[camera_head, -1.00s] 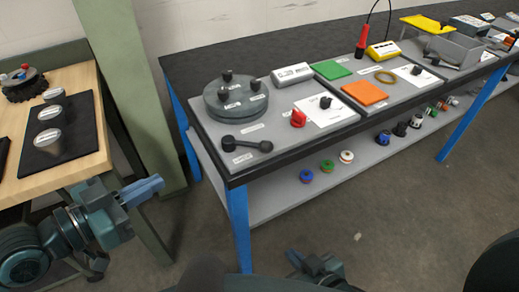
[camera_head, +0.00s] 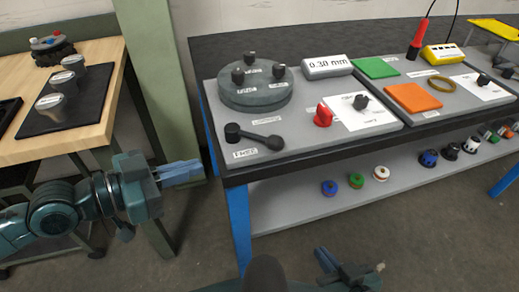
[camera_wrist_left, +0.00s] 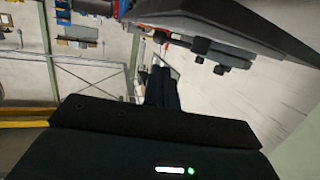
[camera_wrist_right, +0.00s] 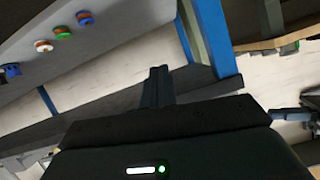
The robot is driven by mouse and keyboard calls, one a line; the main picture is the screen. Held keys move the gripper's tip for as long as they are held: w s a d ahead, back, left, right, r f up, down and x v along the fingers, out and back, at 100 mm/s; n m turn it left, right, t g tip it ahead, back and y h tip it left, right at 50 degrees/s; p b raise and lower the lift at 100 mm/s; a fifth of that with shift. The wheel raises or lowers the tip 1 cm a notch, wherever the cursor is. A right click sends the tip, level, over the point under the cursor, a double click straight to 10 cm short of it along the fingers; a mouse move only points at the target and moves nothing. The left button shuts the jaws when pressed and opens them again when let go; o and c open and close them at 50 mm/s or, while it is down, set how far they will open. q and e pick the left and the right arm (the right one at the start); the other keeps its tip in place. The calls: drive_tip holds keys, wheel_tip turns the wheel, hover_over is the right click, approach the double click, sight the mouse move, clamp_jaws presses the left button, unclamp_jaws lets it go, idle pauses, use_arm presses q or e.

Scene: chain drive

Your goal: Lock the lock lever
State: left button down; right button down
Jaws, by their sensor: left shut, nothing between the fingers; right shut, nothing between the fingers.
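A black lever (camera_head: 254,137) with a round knob at each end lies flat near the front left corner of the grey bench board (camera_head: 300,135). Small labels beside it are too small to read surely. Behind it is a round grey-green disc fixture (camera_head: 255,97) with several black knobs. A red knob (camera_head: 322,116) stands to the right. My left gripper (camera_head: 198,170) is shut and empty, left of the bench and in front of the green post. My right gripper (camera_head: 322,254) is shut and empty, low in front of the bench. Neither gripper touches the lever.
A white display block reading 0.30 mm (camera_head: 327,66), a green pad (camera_head: 376,68) and an orange pad (camera_head: 413,97) sit on the bench. A blue leg (camera_head: 238,222) and lower shelf (camera_head: 300,215) front it. A wooden table (camera_head: 95,125) and green post (camera_head: 150,60) stand left.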

drive_tip(key=shift+s, duration=0.1)
use_arm(q)
drive_tip(key=p, duration=0.3)
approach(268, 145)
drive_tip(key=x, duration=0.6)
drive_tip(key=shift+w+d+f, duration=0.1)
drive_tip(key=shift+w+d, duration=0.15)
drive_tip(key=shift+d, duration=0.1)
use_arm(e)
drive_tip(key=shift+w+a+g, duration=0.2)
drive_tip(key=shift+a+g, duration=0.1)
drive_tip(key=shift+g, duration=0.2)
drive_tip(key=shift+r, duration=0.1)
